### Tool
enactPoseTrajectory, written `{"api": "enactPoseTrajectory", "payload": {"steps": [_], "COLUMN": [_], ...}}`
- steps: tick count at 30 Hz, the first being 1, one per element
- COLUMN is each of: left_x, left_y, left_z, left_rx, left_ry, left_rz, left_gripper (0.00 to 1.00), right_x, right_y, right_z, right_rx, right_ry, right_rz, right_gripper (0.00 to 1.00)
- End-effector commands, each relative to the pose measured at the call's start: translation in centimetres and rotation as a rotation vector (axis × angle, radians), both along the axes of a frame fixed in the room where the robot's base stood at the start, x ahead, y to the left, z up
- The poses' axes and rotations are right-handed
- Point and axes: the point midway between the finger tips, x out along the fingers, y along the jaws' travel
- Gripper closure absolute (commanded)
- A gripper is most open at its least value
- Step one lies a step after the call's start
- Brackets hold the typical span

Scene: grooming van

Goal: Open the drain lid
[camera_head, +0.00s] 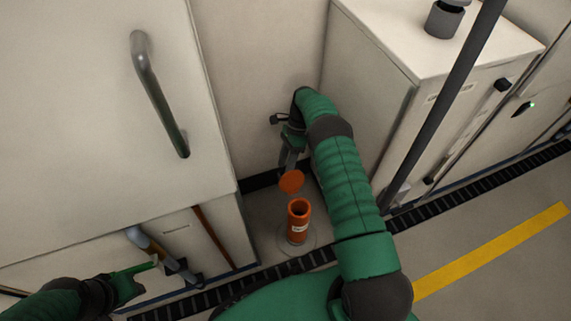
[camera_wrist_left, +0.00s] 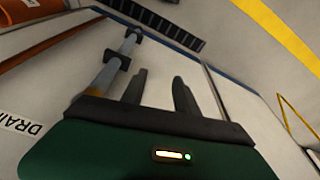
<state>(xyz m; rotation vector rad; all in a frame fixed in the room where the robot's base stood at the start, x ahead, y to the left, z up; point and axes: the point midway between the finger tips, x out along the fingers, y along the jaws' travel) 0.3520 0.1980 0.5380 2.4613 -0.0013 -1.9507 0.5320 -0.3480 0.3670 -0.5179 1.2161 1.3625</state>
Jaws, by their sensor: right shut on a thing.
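The drain is an orange upright pipe (camera_head: 298,222) with a white label, standing on the floor between two white cabinets. Its top is uncovered and I see into the dark opening. The round orange lid (camera_head: 291,181) is raised just above and behind the pipe's mouth. My right gripper (camera_head: 288,166) reaches down from above and is shut at the lid's far edge; the exact grip is small in the picture. My left gripper (camera_head: 150,265) is at the lower left, away from the drain. In the left wrist view its two fingers (camera_wrist_left: 159,90) stand apart with nothing between them.
A white cabinet with a grey bar handle (camera_head: 160,95) is at the left. Grey pipework (camera_head: 165,255) runs low on it, near my left gripper. Another white cabinet (camera_head: 400,100) stands right of the drain. A dark floor grating (camera_head: 480,178) and yellow stripe (camera_head: 495,248) cross the floor.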

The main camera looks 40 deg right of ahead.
Motion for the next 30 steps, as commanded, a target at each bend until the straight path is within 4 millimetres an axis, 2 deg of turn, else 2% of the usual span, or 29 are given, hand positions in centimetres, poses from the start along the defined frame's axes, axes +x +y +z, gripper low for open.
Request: {"api": "enactPoseTrajectory", "payload": {"steps": [5, 11, 15, 21, 30], "left_x": [0.0, 0.0, 0.0, 0.0, 0.0], "left_y": [0.0, 0.0, 0.0, 0.0, 0.0], "left_z": [0.5, 1.5, 1.1, 1.1, 1.1], "left_rx": [0.0, 0.0, 0.0, 0.0, 0.0], "left_ry": [0.0, 0.0, 0.0, 0.0, 0.0], "left_rz": [0.0, 0.0, 0.0, 0.0, 0.0], "left_gripper": [0.64, 0.64, 0.64, 0.64, 0.64], "right_x": [0.7, 1.6, 1.8, 1.9, 1.8], "right_y": [-0.9, -2.6, -3.1, -3.3, -3.3], "right_z": [1.3, 4.9, 5.8, 6.5, 6.5], "right_rx": [-0.012, -0.009, -0.004, -0.003, -0.001], "right_ry": [-0.017, -0.015, -0.007, -0.003, -0.001], "right_rz": [-0.002, -0.003, -0.001, 0.0, 0.0], "right_gripper": [0.68, 0.68, 0.68, 0.68, 0.68]}}
